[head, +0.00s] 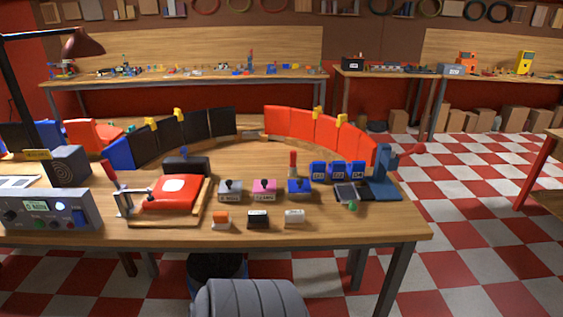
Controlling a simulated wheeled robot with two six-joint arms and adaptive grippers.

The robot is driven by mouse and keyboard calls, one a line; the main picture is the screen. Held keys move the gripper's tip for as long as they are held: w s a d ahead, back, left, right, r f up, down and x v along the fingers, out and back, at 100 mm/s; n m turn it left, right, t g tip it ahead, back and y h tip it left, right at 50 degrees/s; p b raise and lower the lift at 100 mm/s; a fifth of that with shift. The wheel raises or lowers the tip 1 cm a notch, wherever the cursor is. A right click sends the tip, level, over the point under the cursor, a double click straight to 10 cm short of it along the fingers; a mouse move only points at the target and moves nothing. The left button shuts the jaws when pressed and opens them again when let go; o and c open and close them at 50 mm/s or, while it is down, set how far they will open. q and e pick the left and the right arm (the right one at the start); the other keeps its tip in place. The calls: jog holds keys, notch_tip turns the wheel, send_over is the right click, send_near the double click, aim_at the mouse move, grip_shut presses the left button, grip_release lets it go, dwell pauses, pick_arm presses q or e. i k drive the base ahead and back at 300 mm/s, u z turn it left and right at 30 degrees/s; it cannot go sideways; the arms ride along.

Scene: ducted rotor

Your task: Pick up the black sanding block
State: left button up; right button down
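A small black block (258,218), which looks like the black sanding block, sits near the front edge of the wooden workbench (350,229). Its lower front face is pale. It is the middle one of a row of three, with an orange-topped block (221,219) to its left and a white-topped block (294,217) to its right, with gaps between them. Nothing touches it from above. Neither of my grippers shows in the head view.
Behind the row stand grey, pink and blue knobbed pieces (264,189). A red clamped fixture (170,193) is to the left, and a blue stand (384,178) to the right. Curved black and red panels line the bench's back. A control box (47,210) fills the front left.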

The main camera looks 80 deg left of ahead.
aim_at(257, 219)
jog(key=u, duration=0.35)
jog(key=i, duration=0.9)
jog(key=u, duration=1.55)
jog(key=i, duration=0.7)
jog(key=u, duration=0.7)
